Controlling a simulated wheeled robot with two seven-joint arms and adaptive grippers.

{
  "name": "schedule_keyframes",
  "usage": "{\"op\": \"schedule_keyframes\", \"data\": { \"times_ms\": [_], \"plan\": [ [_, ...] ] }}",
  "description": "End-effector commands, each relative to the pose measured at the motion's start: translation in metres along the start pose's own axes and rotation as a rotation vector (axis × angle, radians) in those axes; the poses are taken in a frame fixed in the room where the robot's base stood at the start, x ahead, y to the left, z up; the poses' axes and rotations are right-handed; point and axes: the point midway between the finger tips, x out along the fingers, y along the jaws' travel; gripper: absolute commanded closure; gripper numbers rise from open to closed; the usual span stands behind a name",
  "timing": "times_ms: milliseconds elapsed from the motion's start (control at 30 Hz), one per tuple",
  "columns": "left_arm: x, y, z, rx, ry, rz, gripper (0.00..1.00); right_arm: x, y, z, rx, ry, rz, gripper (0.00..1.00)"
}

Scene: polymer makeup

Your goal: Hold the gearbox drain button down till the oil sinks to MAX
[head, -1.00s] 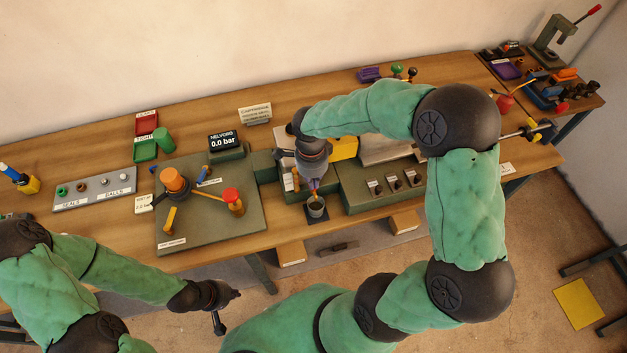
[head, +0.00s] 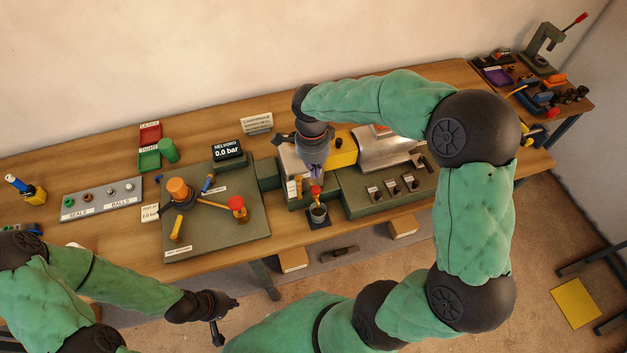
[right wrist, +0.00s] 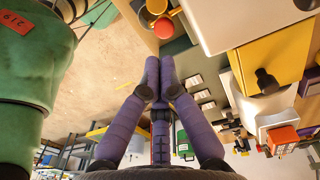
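My right gripper (head: 315,178) points down over the front left of the green bench unit (head: 355,197), which carries yellow and silver housings. In the right wrist view its purple fingers (right wrist: 159,75) are drawn together with nothing seen between them. A small red round button-like part (head: 316,190) sits just below the fingertips, above a dark cup (head: 318,213); it also shows in the right wrist view (right wrist: 163,28), apart from the fingers in that picture. I cannot tell whether it is touched. No oil level or MAX mark is readable. My left gripper (head: 226,318) hangs before the bench's front edge; its fingers are unclear.
A green plate (head: 210,240) with orange and red-capped parts lies left of the unit. Behind it stands a display (head: 228,150) reading 0.0 bar. A grey tray (head: 102,199) is further left. The bench front edge (head: 215,267) is clear.

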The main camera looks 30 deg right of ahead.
Motion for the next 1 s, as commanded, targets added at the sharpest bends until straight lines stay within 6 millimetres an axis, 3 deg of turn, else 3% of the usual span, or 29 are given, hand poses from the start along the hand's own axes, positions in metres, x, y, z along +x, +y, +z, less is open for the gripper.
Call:
{"op": "schedule_keyframes", "data": {
  "times_ms": [100, 300, 1000],
  "plan": [
    [-0.002, 0.001, 0.0, 0.001, 0.0, 0.0, 1.0, -0.023, -0.001, 0.0, 0.001, -0.001, -0.004, 1.0],
    [-0.004, 0.001, 0.0, 0.0, 0.0, 0.0, 1.0, -0.044, -0.001, 0.0, 0.0, -0.001, -0.002, 1.0],
    [-0.004, 0.002, 0.0, 0.0, 0.0, 0.0, 1.0, -0.048, 0.0, 0.0, 0.001, -0.001, -0.001, 1.0]
  ]
}}
